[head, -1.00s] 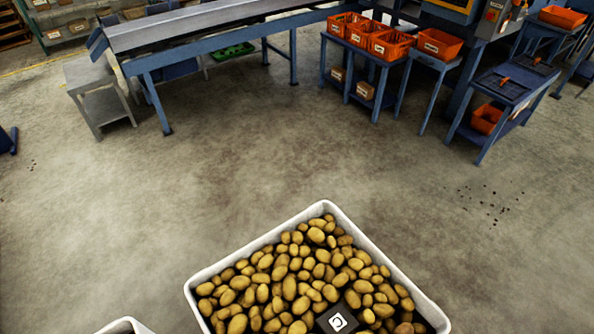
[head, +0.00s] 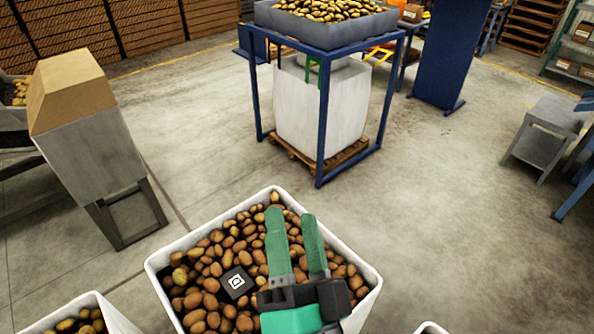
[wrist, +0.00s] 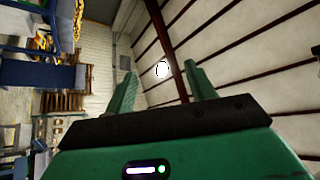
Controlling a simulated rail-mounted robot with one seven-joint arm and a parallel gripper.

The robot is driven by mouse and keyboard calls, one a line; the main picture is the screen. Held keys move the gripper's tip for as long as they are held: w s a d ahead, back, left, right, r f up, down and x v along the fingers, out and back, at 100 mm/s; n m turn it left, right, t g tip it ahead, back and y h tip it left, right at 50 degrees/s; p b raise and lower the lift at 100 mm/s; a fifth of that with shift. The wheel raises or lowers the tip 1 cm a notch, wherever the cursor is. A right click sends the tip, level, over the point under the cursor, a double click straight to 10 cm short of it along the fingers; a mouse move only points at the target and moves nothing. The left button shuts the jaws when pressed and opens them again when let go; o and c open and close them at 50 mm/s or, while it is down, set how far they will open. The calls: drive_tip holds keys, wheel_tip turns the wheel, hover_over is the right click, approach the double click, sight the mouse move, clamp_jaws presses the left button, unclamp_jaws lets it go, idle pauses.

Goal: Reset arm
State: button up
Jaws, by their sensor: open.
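My gripper (head: 293,240) shows in the head view above a white bin (head: 160,270) full of brown potatoes. Its two green fingers stand apart with nothing between them. In the wrist view the fingers (wrist: 160,88) are also spread and empty, pointing toward the ceiling and far wall. A dark block with a white marker (head: 237,282) lies on the potatoes, left of my gripper. My gripper covers part of the potatoes on the bin's right side.
A blue frame (head: 318,120) holding a grey potato hopper (head: 320,30) and a white bulk bag (head: 318,110) on a pallet stands behind the bin. A grey machine (head: 90,150) stands at left. A grey stand (head: 540,130) is at right. Open floor lies right of the bin.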

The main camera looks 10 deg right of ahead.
drive_tip(key=s+a+r+n+t+p, duration=0.1)
drive_tip(key=r+n+p, duration=0.4)
drive_tip(key=r, duration=1.3)
drive_tip(key=s+a+r+n+t+p, duration=0.1)
drive_tip(key=s+a+r+n+p, duration=0.2)
drive_tip(key=r+p, duration=1)
wheel_tip(320, 180, up, 6)
drive_tip(key=shift+a+n, duration=0.35)
drive_tip(key=shift+n, duration=0.55)
